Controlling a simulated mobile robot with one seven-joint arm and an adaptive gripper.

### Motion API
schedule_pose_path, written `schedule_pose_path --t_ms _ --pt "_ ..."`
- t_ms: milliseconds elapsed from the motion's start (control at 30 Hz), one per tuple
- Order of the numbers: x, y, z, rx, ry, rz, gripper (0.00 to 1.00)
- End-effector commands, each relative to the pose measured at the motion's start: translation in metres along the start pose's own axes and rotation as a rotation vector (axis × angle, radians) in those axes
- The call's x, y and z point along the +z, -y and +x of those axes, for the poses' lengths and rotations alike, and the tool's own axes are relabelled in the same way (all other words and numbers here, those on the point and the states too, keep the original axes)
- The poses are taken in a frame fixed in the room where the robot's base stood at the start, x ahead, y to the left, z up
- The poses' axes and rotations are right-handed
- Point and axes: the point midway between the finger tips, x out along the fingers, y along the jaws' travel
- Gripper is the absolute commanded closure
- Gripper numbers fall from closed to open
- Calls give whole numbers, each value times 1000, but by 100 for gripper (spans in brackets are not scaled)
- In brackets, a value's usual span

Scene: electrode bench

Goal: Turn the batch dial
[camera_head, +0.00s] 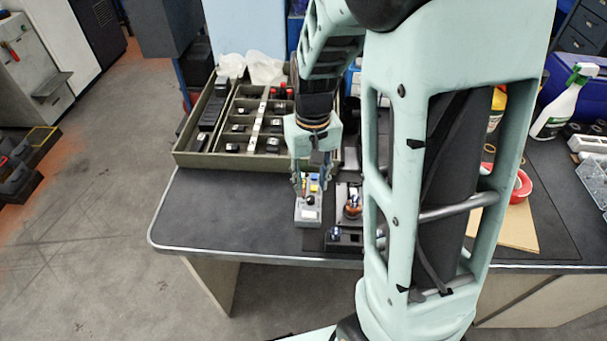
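A small light grey control box (308,215) stands on the dark bench top near its front edge. It has yellow, blue and red parts towards its far end and a dark round part on a pale face at its near end. I cannot tell for sure which part is the batch dial. My gripper (312,182) points down over the far part of this box. Its two fingers look spread apart, with the coloured parts visible between them. Whether a fingertip touches the box is too small to tell.
A dark fixture with a copper-coloured part (352,206) stands close to the right of the box. An olive compartment tray (205,160) with several dark blocks lies behind. My arm hides much of the bench's middle. A spray bottle (563,103) and red tape roll (521,187) are right. The front-left bench is clear.

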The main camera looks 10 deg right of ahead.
Motion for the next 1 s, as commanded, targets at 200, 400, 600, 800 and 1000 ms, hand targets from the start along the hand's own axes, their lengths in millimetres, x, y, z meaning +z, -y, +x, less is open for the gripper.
schedule_pose_path --t_ms 200,400,600,800,1000 --pt "0 0 36 0 2 1 68" --pt "0 0 48 0 0 -1 68" --pt "0 0 48 0 0 -1 68" --pt "0 0 48 0 0 -1 83" --pt "0 0 48 0 0 -1 100"
